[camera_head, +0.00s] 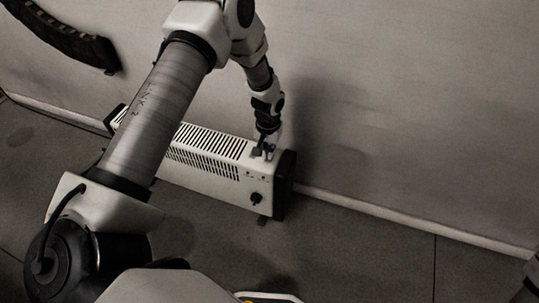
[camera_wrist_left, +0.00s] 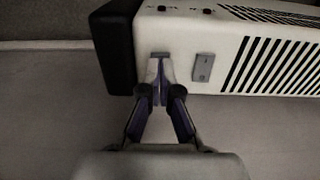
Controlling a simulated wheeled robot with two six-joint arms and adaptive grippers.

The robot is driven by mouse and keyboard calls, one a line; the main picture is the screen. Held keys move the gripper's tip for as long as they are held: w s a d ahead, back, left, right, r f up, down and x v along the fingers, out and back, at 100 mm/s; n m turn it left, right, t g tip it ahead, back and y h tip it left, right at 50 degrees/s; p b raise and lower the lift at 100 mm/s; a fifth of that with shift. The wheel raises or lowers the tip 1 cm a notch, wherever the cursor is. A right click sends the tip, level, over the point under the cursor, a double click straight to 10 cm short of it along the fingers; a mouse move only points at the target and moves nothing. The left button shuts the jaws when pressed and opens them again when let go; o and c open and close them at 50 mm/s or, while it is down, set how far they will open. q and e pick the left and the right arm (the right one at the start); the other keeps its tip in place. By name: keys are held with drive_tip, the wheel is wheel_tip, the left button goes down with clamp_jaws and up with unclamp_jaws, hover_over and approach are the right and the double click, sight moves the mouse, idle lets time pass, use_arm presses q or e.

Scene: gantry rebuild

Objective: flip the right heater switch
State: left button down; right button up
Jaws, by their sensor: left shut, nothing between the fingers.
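A white heater (camera_head: 205,182) with black end caps stands on the floor by the wall. Its slotted top and black end cap also show in the left wrist view (camera_wrist_left: 112,50). Near that cap, the top carries two small grey switches. The one closer to the cap, the right switch (camera_wrist_left: 160,54), is partly covered by my left fingertips. The other, left switch (camera_wrist_left: 203,68), is in clear view beside them. My left gripper (camera_head: 265,141) is shut and empty, its tips (camera_wrist_left: 160,80) at the right switch. I cannot tell whether they touch it. My right gripper is out of view.
A dark dial (camera_head: 256,198) sits on the heater's front. The pale wall (camera_head: 400,110) rises close behind the heater. The dark floor (camera_head: 370,255) to the right is clear. A dark curved object (camera_head: 68,37) is at the upper left.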

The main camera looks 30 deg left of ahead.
use_arm(q)
drive_tip(key=shift+f+b, duration=0.35)
drive_tip(key=shift+f, duration=0.45)
idle(0.4)
wheel_tip(320, 180, up, 7)
drive_tip(key=p, duration=0.7)
drive_tip(key=shift+r, duration=0.1)
